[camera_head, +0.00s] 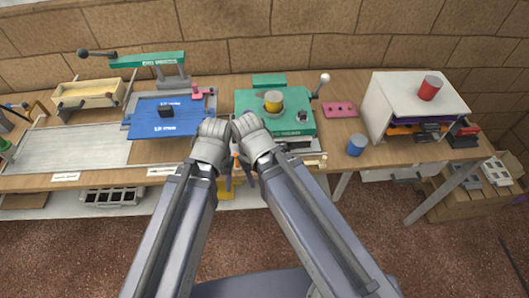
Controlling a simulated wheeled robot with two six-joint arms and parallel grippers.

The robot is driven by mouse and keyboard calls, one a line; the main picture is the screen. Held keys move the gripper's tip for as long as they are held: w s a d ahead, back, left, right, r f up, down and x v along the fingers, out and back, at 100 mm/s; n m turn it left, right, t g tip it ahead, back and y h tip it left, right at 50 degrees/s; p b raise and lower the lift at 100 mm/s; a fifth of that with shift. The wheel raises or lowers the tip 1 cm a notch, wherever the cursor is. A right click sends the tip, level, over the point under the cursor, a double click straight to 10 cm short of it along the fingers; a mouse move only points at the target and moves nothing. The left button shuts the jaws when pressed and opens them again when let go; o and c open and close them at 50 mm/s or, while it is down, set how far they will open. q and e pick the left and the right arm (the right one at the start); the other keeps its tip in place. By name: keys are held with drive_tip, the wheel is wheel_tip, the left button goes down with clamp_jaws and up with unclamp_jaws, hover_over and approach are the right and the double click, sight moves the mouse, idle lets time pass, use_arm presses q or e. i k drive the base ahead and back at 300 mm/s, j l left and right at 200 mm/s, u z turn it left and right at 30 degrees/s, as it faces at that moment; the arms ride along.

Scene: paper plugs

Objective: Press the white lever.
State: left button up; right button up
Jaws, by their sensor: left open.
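The white lever (324,79) has a pale round knob on a short rod. My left gripper (225,182) is open below my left wrist, near the table's front edge. My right gripper (250,174) is beside it, mostly hidden by my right arm, and its jaws cannot be made out. Both grippers are to the left of the lever and apart from it.
A blue plate machine (160,118) stands left of the green one. A pink block with holes (340,109) and a blue cylinder (357,145) are right of the lever. A white shelf (388,90) carries a red cylinder (430,88). A brick wall (230,45) is behind.

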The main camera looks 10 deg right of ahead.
sight(325, 78)
drive_tip(key=z, duration=1.6)
drive_tip(key=j, duration=0.9)
drive_tip(key=k+j, duration=0.1)
drive_tip(key=j, duration=0.85)
drive_tip(key=u, duration=0.35)
